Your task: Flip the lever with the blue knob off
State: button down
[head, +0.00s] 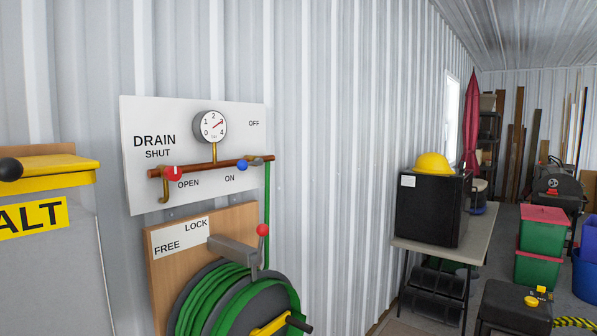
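A blue knob (242,165) sits at the right part of a copper pipe (210,167) on a white wall panel (140,115). The lever arm is too small to make out clearly; the knob lies at pipe height, just above and right of the word ON. The word OFF is higher, at the panel's upper right. A red knob (174,174) is at the pipe's left end, near SHUT and OPEN. A round gauge (210,127) stands above the pipe. My gripper is not in view.
Below the panel, a wooden board (160,265) carries a red-knobbed lever (262,231) and a green hose reel (205,300). A grey bin with a yellow lid (60,177) stands left. A table (437,249) with a black cabinet (428,209) is right. The wall between is bare.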

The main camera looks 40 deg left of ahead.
aim_at(241, 165)
jog(key=i, duration=2.1)
jog(key=u, duration=4.25)
